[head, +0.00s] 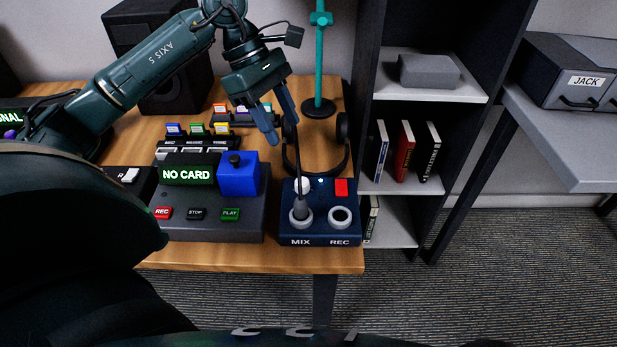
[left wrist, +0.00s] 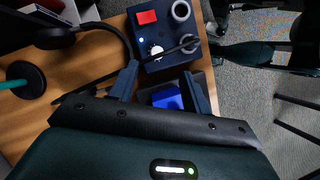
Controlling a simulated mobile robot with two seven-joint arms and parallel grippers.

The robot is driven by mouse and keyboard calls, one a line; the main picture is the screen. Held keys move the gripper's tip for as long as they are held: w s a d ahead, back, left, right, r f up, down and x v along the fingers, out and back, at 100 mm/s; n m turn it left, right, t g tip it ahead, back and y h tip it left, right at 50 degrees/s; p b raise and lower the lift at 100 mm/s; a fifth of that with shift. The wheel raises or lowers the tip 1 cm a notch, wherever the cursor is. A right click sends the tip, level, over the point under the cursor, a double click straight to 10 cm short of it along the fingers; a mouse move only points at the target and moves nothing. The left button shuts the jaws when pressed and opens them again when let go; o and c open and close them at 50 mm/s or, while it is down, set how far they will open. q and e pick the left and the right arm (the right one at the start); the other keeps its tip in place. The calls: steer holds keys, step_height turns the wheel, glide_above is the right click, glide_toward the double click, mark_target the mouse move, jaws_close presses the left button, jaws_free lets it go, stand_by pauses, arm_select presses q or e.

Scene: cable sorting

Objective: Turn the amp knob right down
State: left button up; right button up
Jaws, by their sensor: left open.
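The amp (head: 320,238) is a dark blue box at the table's front right, with "MIX" and "REC" sockets and a red square. Its small white knob (head: 303,185) sits at the back left of its top, partly behind a thin dark cable; its setting is too small to read. My left gripper (head: 283,131) is open and empty, above and behind the amp, apart from the knob. In the left wrist view the knob (left wrist: 155,52) shows just beyond the open fingertips (left wrist: 160,69).
A plug (head: 299,211) stands in the MIX socket; the REC socket (head: 340,216) is empty. A "NO CARD" recorder (head: 190,225) with a blue block (head: 238,175) stands left of the amp. A shelf (head: 400,185) stands right.

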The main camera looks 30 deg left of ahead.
mark_target(302, 181)
arm_select(q)
steer(key=shift+y, duration=0.4)
steer(key=x, duration=0.8)
steer(key=a+b+x, duration=0.1)
steer(key=x, duration=0.3)
steer(key=shift+d+f, duration=0.1)
steer(key=shift+f, duration=0.25)
steer(key=shift+c, duration=0.2)
steer(key=c, duration=1)
